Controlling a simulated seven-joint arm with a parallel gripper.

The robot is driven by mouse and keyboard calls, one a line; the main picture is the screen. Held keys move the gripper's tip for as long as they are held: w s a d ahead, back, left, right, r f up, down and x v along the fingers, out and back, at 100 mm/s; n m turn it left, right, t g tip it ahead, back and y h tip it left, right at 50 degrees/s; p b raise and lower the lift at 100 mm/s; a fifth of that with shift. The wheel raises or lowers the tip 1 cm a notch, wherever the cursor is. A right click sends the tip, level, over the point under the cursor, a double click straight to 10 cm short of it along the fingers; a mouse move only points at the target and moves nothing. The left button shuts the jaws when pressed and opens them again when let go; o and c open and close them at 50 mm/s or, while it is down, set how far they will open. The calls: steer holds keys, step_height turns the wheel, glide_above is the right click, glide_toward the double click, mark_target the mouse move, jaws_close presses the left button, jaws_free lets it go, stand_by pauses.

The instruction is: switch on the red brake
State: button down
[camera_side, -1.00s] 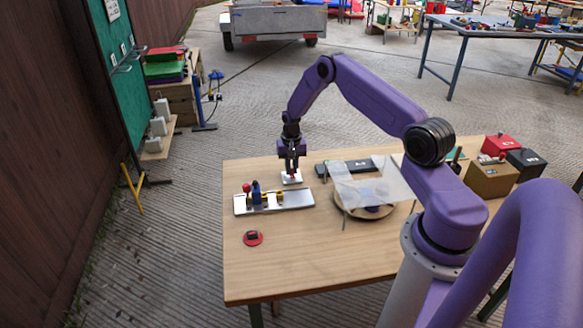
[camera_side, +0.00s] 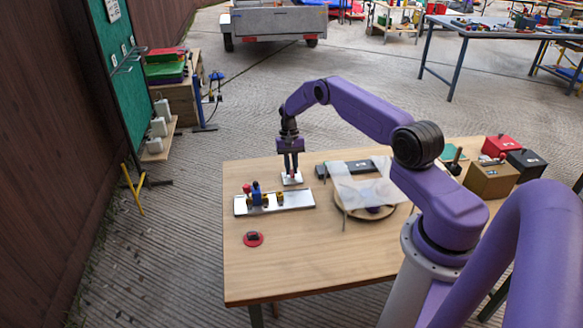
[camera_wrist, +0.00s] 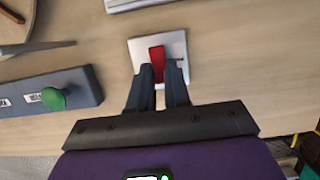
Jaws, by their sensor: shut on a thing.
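A small red lever (camera_wrist: 157,60) stands up from a square white plate (camera_wrist: 141,46) on the table. My gripper (camera_wrist: 160,72) is shut on this red lever, with one dark finger on each side of it. In the side view my gripper (camera_side: 291,170) reaches down from above to the same white plate (camera_side: 292,180). The fingers hide most of the lever there. I cannot tell from these views which setting the lever is in.
A metal plate (camera_side: 295,202) with red, blue and yellow parts lies just in front. A dark bar (camera_side: 350,166) with a green knob (camera_wrist: 53,98) lies to the right, near a clear sheet (camera_side: 365,185).

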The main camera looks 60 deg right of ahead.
stand_by(0.6)
steer(key=c, duration=1.1)
jaws_free()
steer(key=v, duration=1.2)
steer(key=shift+w+d+f, duration=0.15)
steer(key=shift+w+d, duration=0.05)
steer(key=shift+d, duration=0.05)
